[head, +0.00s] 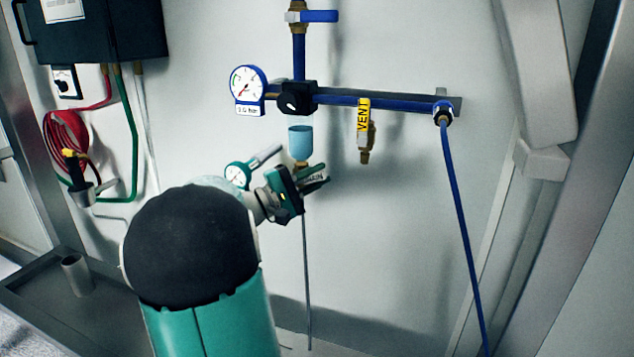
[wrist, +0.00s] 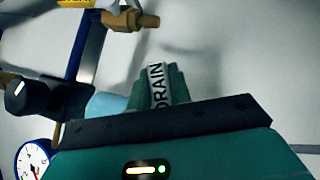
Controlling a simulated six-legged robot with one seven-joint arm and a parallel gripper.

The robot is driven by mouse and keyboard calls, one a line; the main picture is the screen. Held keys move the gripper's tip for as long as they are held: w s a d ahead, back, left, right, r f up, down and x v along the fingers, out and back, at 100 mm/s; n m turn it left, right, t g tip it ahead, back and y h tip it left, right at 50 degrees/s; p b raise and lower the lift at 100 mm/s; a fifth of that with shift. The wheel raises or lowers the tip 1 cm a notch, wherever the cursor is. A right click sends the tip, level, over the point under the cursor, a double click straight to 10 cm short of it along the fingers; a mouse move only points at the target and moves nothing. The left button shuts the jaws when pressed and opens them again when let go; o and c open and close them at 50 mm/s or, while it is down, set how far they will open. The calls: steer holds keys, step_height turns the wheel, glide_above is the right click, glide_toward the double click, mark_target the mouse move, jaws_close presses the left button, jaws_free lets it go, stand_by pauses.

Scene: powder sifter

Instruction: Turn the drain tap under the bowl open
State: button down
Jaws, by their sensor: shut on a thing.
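The light blue bowl (head: 300,142) hangs under the black regulator knob (head: 295,97) on the blue pipe. Its side also shows in the wrist view (wrist: 106,104), left of my gripper. The drain tap, with a white DRAIN label (wrist: 157,86), is below the bowl. My gripper (head: 314,178) is at the tap, just under the bowl. In the wrist view, my gripper (wrist: 166,85) is shut on the drain tap, with the label showing between the green fingers. The fingers hide most of the tap's handle, so its angle is hard to tell.
A yellow-labelled VENT valve (head: 364,125) hangs right of the bowl. A pressure gauge (head: 248,84) is at left, and a blue-handled valve (head: 318,16) is above. A thin grey tube (head: 307,270) runs down below the tap. A blue hose (head: 457,200) hangs at right.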

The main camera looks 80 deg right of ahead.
steer(key=shift+w+r+n+h, duration=0.3)
steer(key=shift+n+h, duration=0.4)
steer(key=shift+n, duration=0.15)
steer(key=shift+w+r+n+h, duration=0.15)
steer(key=shift+r+n+h, duration=0.1)
steer(key=shift+n+h, duration=0.55)
steer(key=shift+w+r+n+h, duration=0.3)
steer(key=shift+n+h, duration=0.3)
steer(key=shift+n, duration=0.35)
steer(key=c, duration=1.3)
jaws_free()
